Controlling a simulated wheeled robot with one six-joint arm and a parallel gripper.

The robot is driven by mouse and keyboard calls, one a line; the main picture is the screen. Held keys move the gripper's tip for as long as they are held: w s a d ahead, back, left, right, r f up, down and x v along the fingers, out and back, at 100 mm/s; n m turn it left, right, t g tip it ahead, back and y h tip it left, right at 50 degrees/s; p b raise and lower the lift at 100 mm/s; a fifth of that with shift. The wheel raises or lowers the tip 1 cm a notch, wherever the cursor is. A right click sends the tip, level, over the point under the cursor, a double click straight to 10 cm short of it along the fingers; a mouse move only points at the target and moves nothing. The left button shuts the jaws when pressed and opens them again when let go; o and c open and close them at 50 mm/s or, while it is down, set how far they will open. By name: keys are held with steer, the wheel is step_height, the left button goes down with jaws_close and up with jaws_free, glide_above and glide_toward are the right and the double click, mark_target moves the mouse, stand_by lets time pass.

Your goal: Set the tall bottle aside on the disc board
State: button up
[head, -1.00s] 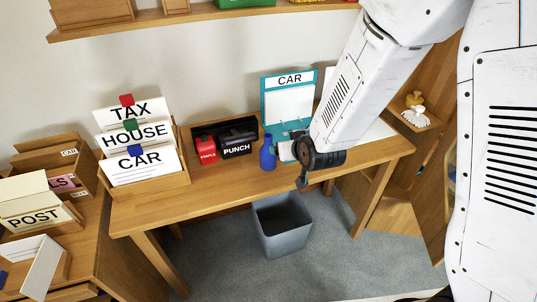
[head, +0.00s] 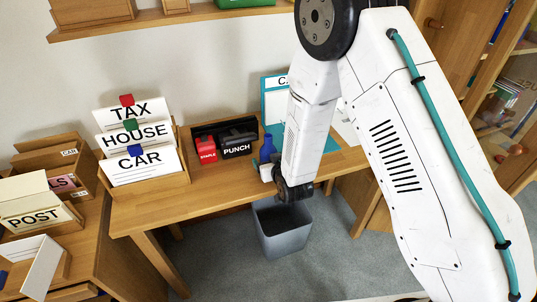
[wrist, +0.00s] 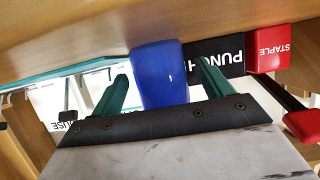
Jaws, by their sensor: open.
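The tall blue bottle (head: 267,149) stands on the desk, right of the black punch. In the wrist view the bottle (wrist: 160,72) shows large between the two dark green fingers of my gripper (wrist: 165,82). The fingers are open, one on each side of it; I cannot tell whether either touches it. In the head view my arm hides most of the fingers. A teal board (head: 264,105) with a white sheet and a partly hidden CAR label stands behind the bottle against the wall. I cannot tell surely whether this is the disc board.
A red stapler box (head: 206,149) and a black punch box (head: 237,146) sit left of the bottle. A wooden card holder (head: 150,192) stands at the desk's left end. A grey bin (head: 284,232) is on the floor below the desk. The front strip of desk is clear.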

steer(key=shift+x, duration=0.75)
steer(key=c, duration=1.3)
steer(key=shift+r, duration=0.1)
